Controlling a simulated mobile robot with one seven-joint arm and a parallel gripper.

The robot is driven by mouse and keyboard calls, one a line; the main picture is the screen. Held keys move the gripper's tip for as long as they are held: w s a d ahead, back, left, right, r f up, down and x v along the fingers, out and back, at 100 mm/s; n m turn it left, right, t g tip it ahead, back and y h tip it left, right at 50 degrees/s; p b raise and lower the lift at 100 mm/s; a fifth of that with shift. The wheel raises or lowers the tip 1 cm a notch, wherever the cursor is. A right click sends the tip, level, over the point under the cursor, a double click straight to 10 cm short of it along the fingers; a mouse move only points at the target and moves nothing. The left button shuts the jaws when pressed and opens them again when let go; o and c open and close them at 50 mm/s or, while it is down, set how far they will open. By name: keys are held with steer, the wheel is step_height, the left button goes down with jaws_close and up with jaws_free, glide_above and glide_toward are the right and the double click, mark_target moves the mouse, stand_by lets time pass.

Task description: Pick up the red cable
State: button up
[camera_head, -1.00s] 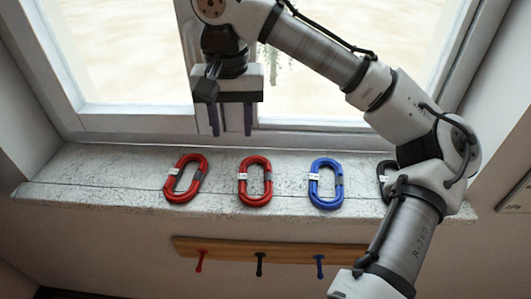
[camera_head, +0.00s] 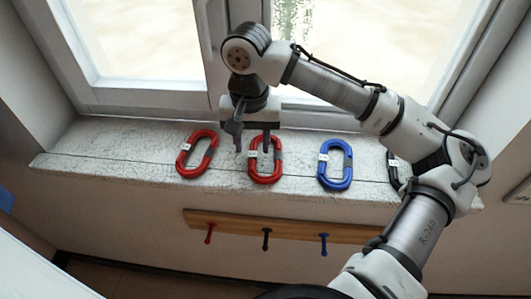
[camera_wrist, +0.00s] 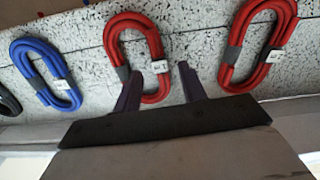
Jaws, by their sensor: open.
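Two red cables lie coiled on the stone window sill. The left red cable (camera_head: 197,154) lies apart from my gripper; in the wrist view it is at the right (camera_wrist: 262,42).
A blue cable (camera_head: 335,165) lies to the right on the sill (camera_head: 110,153). A black cable (camera_head: 393,167) is partly hidden behind my arm. Below the sill is a wooden rail (camera_head: 285,228) with red, black and blue pegs. The window frame stands close behind.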

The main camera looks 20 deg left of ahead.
mark_target(253, 154)
steer(key=shift+f, duration=1.35)
jaws_close()
steer(key=shift+r, duration=0.1)
step_height(253, 154, up, 20)
steer(key=b, duration=0.1)
